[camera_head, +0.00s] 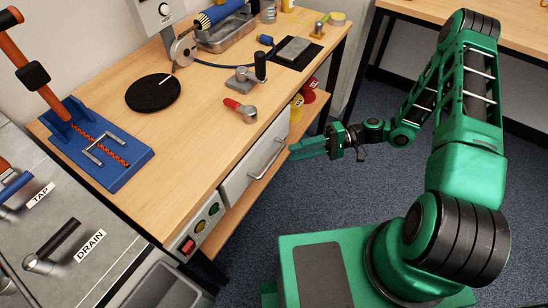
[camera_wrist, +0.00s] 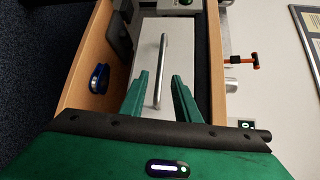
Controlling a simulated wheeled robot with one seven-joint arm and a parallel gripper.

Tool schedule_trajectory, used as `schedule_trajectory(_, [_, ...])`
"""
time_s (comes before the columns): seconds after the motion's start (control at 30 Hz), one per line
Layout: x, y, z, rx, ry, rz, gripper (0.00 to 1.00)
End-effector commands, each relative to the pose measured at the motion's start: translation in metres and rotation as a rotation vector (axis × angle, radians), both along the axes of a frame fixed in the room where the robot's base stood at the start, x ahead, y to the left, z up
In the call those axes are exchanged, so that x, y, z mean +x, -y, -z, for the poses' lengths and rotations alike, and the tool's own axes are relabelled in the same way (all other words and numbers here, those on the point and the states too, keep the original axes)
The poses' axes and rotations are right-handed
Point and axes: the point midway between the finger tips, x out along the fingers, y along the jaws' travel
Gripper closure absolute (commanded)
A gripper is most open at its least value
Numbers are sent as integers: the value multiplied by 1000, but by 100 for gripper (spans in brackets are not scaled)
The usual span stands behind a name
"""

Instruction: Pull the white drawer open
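The white drawer (camera_head: 240,181) sits under the wooden bench top in the head view, its front about flush with the bench side. Its metal bar handle (camera_head: 268,160) stands out from the front. My green gripper (camera_head: 294,150) is just to the right of the handle, fingers pointing at the drawer. In the wrist view my gripper (camera_wrist: 160,76) is open. The handle (camera_wrist: 162,65) runs between the two fingers in the picture, with a gap on each side. I cannot tell whether the fingertips reach past the bar. The drawer front (camera_wrist: 150,50) shows behind it.
A panel with coloured buttons (camera_head: 201,228) is left of the drawer. A red-handled lever (camera_head: 240,110), a black disc (camera_head: 153,92) and a blue fixture (camera_head: 98,150) are on the bench top (camera_head: 190,130). The floor (camera_head: 300,195) right of the drawer is clear.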

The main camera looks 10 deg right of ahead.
Motion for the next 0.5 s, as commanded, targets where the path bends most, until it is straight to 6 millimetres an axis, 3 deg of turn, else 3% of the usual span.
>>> schedule_trajectory(0.3, [-9, -56, 8, -1, -2, -5, 71])
schedule_trajectory(0.5, [-11, -78, 11, 0, 0, -4, 71])
